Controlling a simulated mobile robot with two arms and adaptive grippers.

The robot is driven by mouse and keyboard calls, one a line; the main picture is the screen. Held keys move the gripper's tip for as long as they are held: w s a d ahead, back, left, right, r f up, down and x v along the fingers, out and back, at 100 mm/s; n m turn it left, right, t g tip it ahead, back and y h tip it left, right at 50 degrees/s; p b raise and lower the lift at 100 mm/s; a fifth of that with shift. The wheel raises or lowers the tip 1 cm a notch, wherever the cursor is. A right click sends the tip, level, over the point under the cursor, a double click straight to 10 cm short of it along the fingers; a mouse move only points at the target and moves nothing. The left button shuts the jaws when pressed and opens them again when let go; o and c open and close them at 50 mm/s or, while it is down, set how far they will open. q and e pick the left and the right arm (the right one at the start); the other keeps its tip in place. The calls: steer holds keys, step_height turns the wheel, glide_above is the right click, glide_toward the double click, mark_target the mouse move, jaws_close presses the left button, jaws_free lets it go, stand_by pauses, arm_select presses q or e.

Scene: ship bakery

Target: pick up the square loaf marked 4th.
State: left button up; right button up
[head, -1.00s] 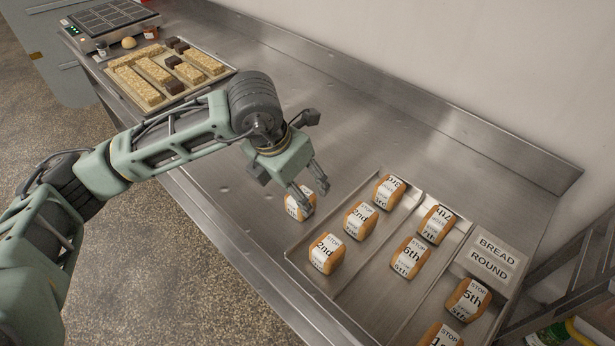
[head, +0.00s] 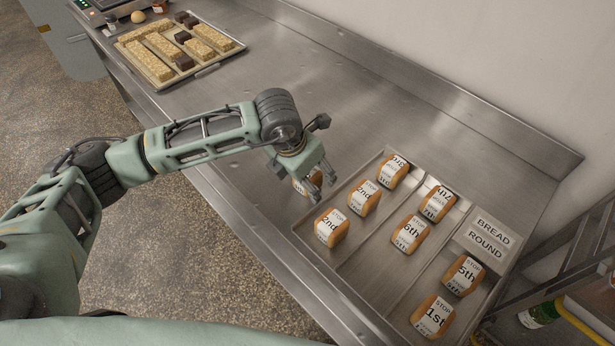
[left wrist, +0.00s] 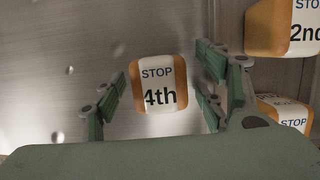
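The square loaf marked 4th (left wrist: 158,84) has a brown crust and a white "STOP 4th" label. In the left wrist view it lies between the spread fingers of my left gripper (left wrist: 162,95), with gaps on both sides. In the head view the loaf (head: 301,187) is mostly hidden behind the left gripper (head: 322,190), on the steel counter just left of the tray. The gripper is open and above the loaf; contact does not show. My right gripper is in no view.
A metal tray (head: 352,267) holds several labelled loaves in lanes, including a 2nd loaf (head: 331,227) close to my gripper. A "BREAD ROUND" sign (head: 487,238) lies at its right. Another tray (head: 207,70) with bars stands farther back. The counter between them is clear.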

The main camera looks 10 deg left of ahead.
arm_select(q)
steer(key=c, duration=1.2)
steer(key=shift+r, duration=0.1)
